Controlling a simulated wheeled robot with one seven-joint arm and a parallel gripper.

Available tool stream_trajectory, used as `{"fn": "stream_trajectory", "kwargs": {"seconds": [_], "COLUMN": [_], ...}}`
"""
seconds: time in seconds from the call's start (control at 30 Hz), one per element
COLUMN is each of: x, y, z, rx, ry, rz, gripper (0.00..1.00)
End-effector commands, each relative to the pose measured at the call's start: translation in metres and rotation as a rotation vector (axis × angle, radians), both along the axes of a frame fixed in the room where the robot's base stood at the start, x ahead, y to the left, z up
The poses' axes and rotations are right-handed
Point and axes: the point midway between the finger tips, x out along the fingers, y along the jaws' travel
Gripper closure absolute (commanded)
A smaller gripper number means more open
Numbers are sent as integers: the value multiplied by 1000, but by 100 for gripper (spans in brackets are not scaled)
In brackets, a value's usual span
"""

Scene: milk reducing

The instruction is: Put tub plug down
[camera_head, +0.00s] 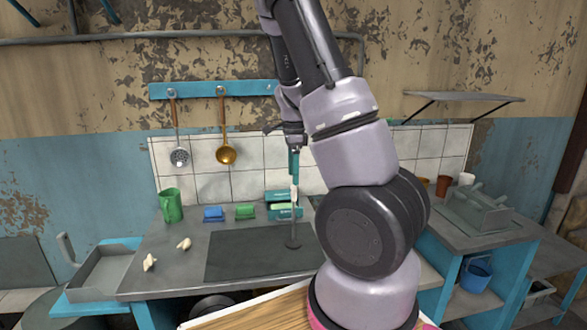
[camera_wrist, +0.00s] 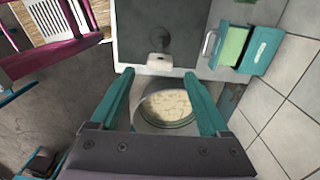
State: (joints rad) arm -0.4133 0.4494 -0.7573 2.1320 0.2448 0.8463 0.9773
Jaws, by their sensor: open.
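My gripper (camera_head: 294,178) hangs over the counter, its teal fingers pointing down. In the wrist view my gripper (camera_wrist: 158,80) is open, with its two fingers wide apart. A small pale block-like piece (camera_wrist: 158,63) shows beyond the fingertips, at the edge of the dark slab. In the head view a thin upright rod with a round dark base (camera_head: 292,243) stands on the dark slab (camera_head: 235,258), below my gripper. I cannot tell whether either is the tub plug. I cannot tell whether the fingers touch anything.
A round pot with pale contents (camera_wrist: 168,107) shows between the fingers in the wrist view. A teal box (camera_head: 284,210), green block (camera_head: 245,211), blue block (camera_head: 213,214) and green mug (camera_head: 171,206) stand near the tiled wall. Pale pieces lie at left; my arm hides the counter's right.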

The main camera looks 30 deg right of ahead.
Motion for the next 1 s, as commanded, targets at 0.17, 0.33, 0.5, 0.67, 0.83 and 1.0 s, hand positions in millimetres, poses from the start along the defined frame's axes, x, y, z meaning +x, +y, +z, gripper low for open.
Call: {"fn": "stream_trajectory", "kwargs": {"seconds": [0.17,0.33,0.5,0.67,0.83,1.0], "x": [-1,-12,-37,-71,-117,-162], "y": [2,21,54,81,104,122], "z": [16,46,102,156,205,235], "rx": [8,81,154,142,35,-135], "ry": [-7,-67,-209,-359,-507,-598], "rz": [10,139,409,689,987,1242], "gripper": [21,21,21,21,21,21]}}
